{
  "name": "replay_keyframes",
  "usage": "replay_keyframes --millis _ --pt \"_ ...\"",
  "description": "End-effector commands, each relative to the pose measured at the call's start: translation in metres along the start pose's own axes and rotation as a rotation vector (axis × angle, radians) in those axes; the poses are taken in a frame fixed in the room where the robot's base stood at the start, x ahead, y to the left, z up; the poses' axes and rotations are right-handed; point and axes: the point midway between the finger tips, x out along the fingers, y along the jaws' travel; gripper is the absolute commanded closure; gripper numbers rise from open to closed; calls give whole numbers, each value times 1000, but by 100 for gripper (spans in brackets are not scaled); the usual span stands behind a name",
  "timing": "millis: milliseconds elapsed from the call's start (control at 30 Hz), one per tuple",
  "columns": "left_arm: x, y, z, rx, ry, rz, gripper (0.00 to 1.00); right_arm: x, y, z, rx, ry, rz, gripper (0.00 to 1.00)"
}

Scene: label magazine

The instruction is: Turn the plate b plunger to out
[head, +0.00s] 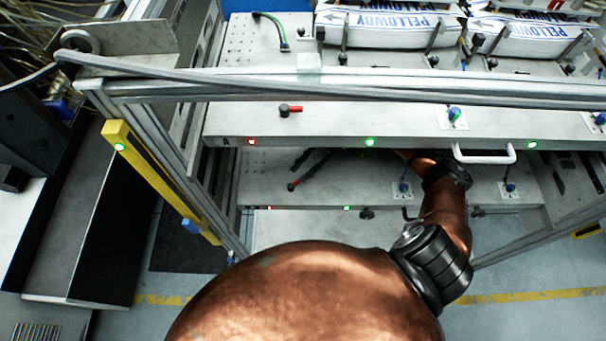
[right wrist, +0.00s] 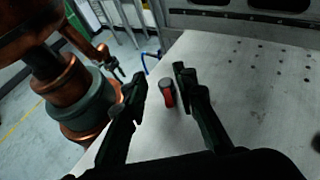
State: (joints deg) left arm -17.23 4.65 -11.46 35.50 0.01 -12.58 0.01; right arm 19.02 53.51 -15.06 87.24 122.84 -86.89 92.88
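The plate b plunger, a small red and black knob (head: 291,187), sits at the left of the lower plate (head: 370,185). In the right wrist view the plunger (right wrist: 167,93) stands between the two fingers of my right gripper (right wrist: 157,80), with a gap on each side. My right gripper (head: 296,172) is open and reaches in under the upper plate, which hides part of it in the head view. My left gripper is not in the head view.
The upper plate (head: 340,124), marked A, overhangs the lower one and carries a similar red and black plunger (head: 290,109). A white handle (head: 484,156) juts from its front. A yellow post (head: 150,170) stands left. Blue-topped knobs (head: 402,188) sit farther right.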

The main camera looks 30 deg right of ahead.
Motion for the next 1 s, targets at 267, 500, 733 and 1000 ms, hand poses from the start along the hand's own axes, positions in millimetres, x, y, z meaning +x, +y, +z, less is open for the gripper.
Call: replay_keyframes --millis 267,500,733,1000 --pt "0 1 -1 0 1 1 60 -17 0 41 -1 1 -1 74" --pt "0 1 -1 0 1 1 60 -21 0 50 0 0 0 74" --pt "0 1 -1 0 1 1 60 -21 0 50 -2 -1 -2 74" --pt "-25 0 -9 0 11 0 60 -47 -8 45 -152 -33 -114 74"
